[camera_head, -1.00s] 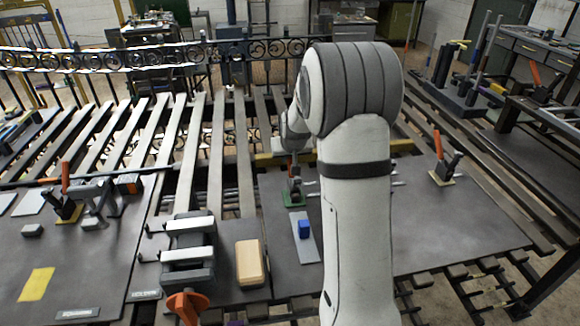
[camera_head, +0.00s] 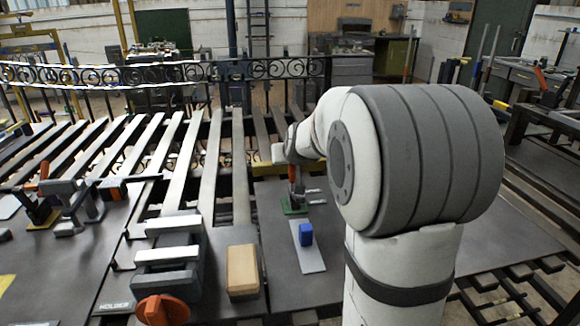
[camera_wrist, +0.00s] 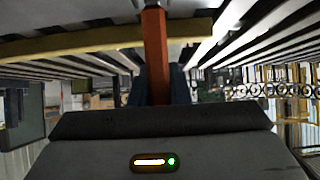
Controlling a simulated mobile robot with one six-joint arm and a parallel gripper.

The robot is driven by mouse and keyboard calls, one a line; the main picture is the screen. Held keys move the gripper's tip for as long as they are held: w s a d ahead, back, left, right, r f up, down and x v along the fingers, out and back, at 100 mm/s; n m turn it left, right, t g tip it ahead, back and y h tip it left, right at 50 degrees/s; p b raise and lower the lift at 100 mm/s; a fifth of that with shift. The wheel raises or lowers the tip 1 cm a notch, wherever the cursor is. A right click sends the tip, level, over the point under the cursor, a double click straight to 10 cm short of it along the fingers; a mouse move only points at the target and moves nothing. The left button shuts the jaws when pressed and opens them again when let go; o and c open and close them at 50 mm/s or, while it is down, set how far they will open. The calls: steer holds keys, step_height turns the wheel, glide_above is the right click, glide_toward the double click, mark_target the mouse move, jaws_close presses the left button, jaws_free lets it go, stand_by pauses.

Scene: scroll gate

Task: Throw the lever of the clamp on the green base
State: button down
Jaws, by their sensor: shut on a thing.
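The clamp on the green base (camera_head: 293,207) stands on the dark plate at the middle of the head view, partly hidden by my gripper and wrist. Its orange lever (camera_wrist: 155,50) rises through the middle of the wrist view. My gripper (camera_wrist: 158,86) is shut on that lever, with a dark finger on each side of it. In the head view my gripper (camera_head: 296,180) is at the clamp, just above the green base. The lever's exact angle and the clamp's jaw are too small and hidden to tell.
A blue block (camera_head: 306,234) on a light strip lies in front of the clamp. Another orange-levered clamp (camera_head: 42,200) stands at far left. A yellow bar (camera_wrist: 100,42) crosses behind the lever.

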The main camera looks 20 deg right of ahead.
stand_by(0.4)
steer(key=c, duration=1.4)
jaws_free()
steer(key=shift+o, duration=0.2)
steer(key=shift+s+r, duration=0.1)
steer(key=shift+s, duration=0.05)
steer(key=v, duration=0.7)
steer(key=shift+s+r+p, duration=0.2)
steer(key=shift+s+p, duration=0.05)
steer(key=shift+p, duration=0.05)
steer(key=shift+c, duration=0.2)
